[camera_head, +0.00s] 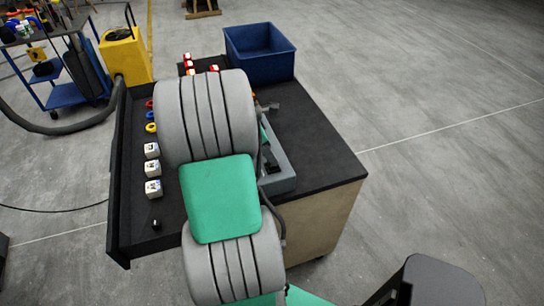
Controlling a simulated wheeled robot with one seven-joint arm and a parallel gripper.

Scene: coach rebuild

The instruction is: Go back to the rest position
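My grey and green arm rises through the middle of the view and covers much of the black-topped workbench (318,150). My gripper does not show clearly; it is hidden behind the thick grey arm links, so its fingers and anything in them cannot be seen.
A blue bin (262,58) stands at the bench's back edge. White boxes (152,169), a blue ring (151,115) and a yellow ring (151,127) lie along the left side. A grey fixture (281,172) sits right of my arm. A yellow machine (126,56) stands behind left. Floor at right is clear.

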